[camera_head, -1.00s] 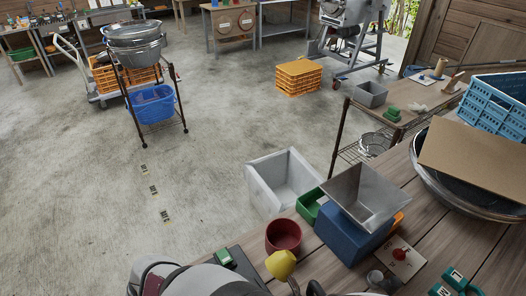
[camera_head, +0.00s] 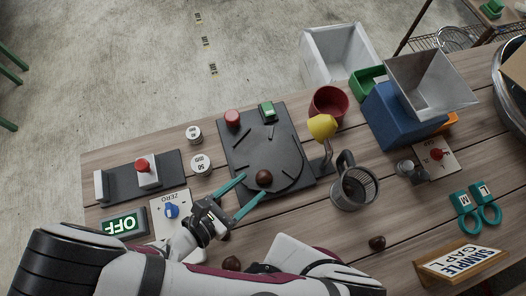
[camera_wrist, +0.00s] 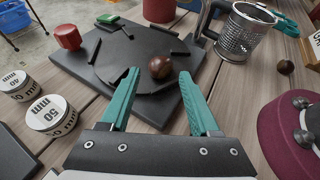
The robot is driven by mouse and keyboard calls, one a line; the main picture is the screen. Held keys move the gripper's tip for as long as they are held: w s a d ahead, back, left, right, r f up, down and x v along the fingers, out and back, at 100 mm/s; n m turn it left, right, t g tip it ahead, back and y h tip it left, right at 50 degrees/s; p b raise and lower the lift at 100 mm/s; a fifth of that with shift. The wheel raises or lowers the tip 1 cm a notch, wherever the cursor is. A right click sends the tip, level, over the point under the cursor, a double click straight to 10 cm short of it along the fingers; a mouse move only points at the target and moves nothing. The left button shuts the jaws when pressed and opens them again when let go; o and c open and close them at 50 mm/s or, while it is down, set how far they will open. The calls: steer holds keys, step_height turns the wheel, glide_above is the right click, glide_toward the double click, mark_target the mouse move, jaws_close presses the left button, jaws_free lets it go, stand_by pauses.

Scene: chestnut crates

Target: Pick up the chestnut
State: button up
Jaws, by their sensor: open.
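A dark brown chestnut (camera_head: 263,178) lies on the round plate of a black square device (camera_head: 240,148). The same chestnut shows in the wrist view (camera_wrist: 160,67), just beyond and between the fingertips. My gripper (camera_head: 254,185) has two long teal fingers that are spread apart and empty, reaching over the front of the plate. In the wrist view my gripper (camera_wrist: 160,77) points at the chestnut with one finger on each side; I cannot tell whether either touches it. Other chestnuts lie on the table, one at the right (camera_head: 377,243) and one near my arm (camera_head: 232,263).
A yellow-topped post (camera_head: 322,127) and a mesh cup (camera_head: 356,188) stand right of the device. Behind are a red bowl (camera_head: 329,103) and a blue box (camera_head: 398,115) under a metal hopper (camera_head: 432,82). Round weights (camera_head: 201,164) and a lit OFF display (camera_head: 124,225) are left.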

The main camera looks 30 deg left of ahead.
mark_target(260, 181)
steer(key=x, duration=0.4)
steer(key=shift+d+f, duration=0.1)
steer(key=shift+f, duration=0.05)
steer(key=shift+s, duration=0.1)
jaws_close()
